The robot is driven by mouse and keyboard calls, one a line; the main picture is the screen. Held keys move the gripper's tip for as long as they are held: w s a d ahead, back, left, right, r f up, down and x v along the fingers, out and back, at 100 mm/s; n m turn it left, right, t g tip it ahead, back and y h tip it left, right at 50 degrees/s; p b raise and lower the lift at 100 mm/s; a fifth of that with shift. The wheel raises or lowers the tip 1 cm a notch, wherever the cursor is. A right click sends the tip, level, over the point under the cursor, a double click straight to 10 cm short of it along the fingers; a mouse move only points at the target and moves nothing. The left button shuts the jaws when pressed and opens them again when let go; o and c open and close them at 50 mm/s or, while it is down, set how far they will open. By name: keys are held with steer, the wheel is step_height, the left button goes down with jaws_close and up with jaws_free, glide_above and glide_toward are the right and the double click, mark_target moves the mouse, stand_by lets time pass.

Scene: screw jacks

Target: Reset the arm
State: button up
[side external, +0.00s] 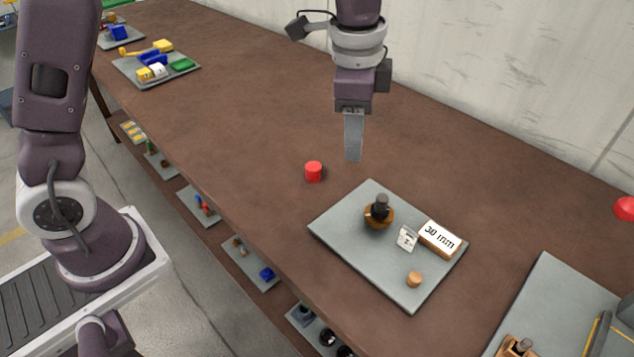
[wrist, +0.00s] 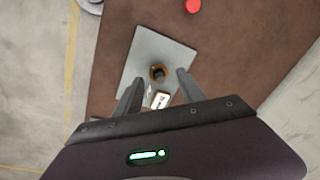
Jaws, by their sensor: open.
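My gripper (side external: 353,158) hangs above the brown table, behind the grey plate, with its fingers pointing down and nothing in them. In the wrist view my gripper (wrist: 158,80) shows its two fingers apart. The grey plate (side external: 350,237) carries a small screw jack (side external: 379,213) with an orange-brown base and a dark top. A block marked "30 mm" (side external: 440,238), a small white card (side external: 407,238) and a small tan cylinder (side external: 414,280) are also on the plate. The jack also shows in the wrist view (wrist: 158,72), between and beyond the fingers.
A red cylinder (side external: 314,172) stands on the table left of the plate. Another red object (side external: 625,208) is at the right edge. A second grey plate (side external: 540,285) with parts lies at lower right. A tray of coloured blocks (side external: 125,70) is far left. A wall (side external: 520,80) runs behind the table.

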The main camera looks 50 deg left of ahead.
steer(key=s+a+r+n+t, duration=0.2)
steer(key=s+a+r+n, duration=0.2)
steer(key=s+a+r, duration=0.4)
steer(key=s+a+n+t, duration=0.1)
steer(key=s+n, duration=0.2)
steer(key=s, duration=0.4)
steer(key=s+a+f+n+t, duration=0.1)
steer(key=s+n, duration=0.2)
steer(key=s, duration=0.5)
steer(key=shift+s+a+f+n, duration=0.25)
steer(key=shift+a+n, duration=0.1)
steer(key=shift+n, duration=0.05)
stand_by(0.5)
